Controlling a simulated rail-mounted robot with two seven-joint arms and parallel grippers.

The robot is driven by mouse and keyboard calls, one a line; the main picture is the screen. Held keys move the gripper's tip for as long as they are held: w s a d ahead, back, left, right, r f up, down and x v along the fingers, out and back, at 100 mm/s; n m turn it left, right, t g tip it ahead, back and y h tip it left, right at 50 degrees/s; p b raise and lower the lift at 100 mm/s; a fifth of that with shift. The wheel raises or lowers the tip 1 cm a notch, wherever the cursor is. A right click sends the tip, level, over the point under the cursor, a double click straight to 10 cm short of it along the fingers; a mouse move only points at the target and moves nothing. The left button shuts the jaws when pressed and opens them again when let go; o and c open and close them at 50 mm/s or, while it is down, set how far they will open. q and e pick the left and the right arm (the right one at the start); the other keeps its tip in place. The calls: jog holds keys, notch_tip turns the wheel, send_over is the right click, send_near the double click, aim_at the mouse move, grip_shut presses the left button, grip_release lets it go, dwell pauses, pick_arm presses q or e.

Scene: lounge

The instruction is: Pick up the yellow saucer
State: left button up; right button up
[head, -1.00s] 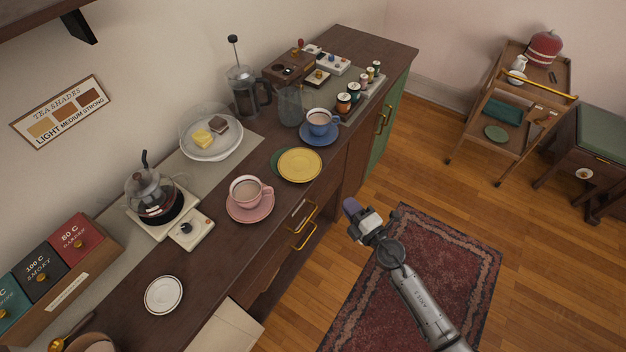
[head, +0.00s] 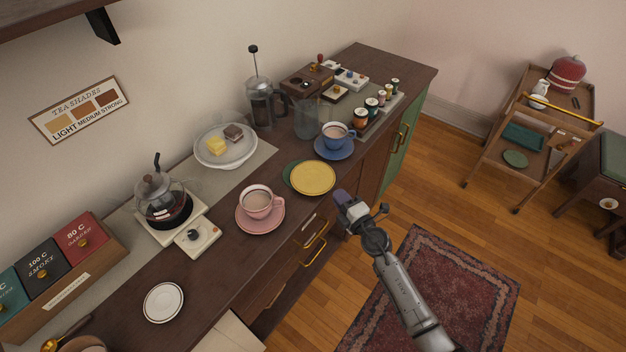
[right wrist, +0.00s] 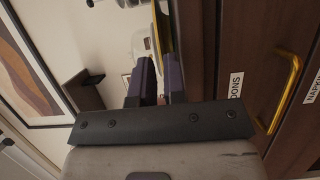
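In the right wrist view the yellow saucer (right wrist: 163,32) shows edge-on, just beyond the fingertips. My right gripper (head: 341,196) is beside the counter's front edge, close to the saucer's right side and apart from it. In the wrist view my right gripper (right wrist: 159,72) has its two dark purple fingers parted with nothing between them. My left gripper is not in view.
A pink cup (head: 258,202) on a pink saucer stands left of the yellow saucer, and a blue cup (head: 336,135) on a blue saucer behind it. A glass jug (head: 307,120) stands farther back. Drawer handles (head: 314,250) stick out below the counter edge.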

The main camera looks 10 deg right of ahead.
aim_at(332, 187)
jog(key=shift+b+x, duration=0.6)
jog(key=shift+x, duration=1.2)
grip_shut()
jog(key=shift+r, duration=0.15)
